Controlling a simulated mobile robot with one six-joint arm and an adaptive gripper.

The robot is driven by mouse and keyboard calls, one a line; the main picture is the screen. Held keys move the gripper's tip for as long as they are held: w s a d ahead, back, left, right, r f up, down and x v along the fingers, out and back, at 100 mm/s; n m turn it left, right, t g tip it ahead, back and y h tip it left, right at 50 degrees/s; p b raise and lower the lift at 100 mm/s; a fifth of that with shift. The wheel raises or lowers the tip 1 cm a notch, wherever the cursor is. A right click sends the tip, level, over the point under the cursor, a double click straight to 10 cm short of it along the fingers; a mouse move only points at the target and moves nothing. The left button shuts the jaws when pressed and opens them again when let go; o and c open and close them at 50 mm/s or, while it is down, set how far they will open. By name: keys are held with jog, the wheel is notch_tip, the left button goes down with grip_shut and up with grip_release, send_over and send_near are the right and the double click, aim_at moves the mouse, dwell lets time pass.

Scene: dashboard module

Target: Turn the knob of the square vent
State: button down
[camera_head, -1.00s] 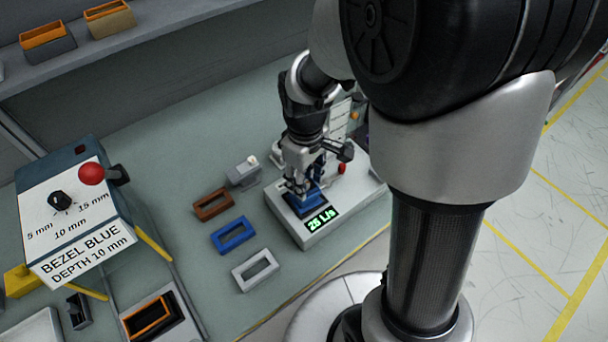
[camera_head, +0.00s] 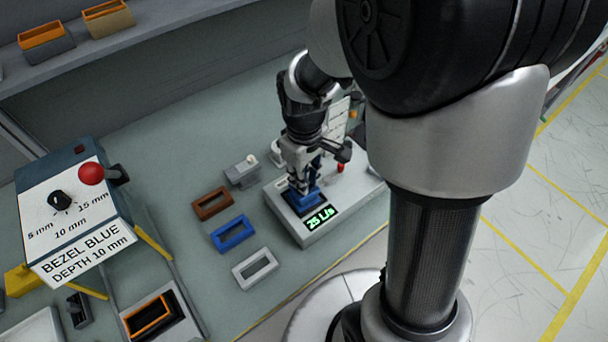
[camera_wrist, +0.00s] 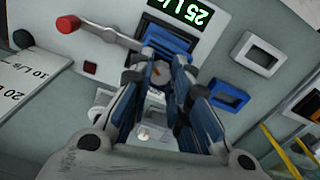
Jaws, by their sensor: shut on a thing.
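The square vent with its blue bezel (camera_head: 309,201) sits on a light grey test box beside a green "25 L/s" display (camera_head: 320,217). The blue bezel also shows in the wrist view (camera_wrist: 167,38). My gripper (camera_head: 303,187) is over the vent, pointing down at it. In the wrist view my gripper's fingers (camera_wrist: 162,84) are closed around a small pale knob (camera_wrist: 158,71) with an orange mark. The fingers hide part of the knob and of the vent's near side.
A lever with a red ball (camera_wrist: 68,24) reaches beside the vent. Brown (camera_head: 212,204), blue (camera_head: 233,234) and white (camera_head: 255,269) loose bezels lie left of the box. A small grey block (camera_head: 242,173) stands behind them. A sign box (camera_head: 85,221) reads "BEZEL BLUE DEPTH 10 mm".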

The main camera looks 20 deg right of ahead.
jog(key=shift+m, duration=0.7)
jog(key=c, duration=1.5)
grip_release()
jog(key=shift+o, duration=0.2)
notch_tip(320, 180, up, 12)
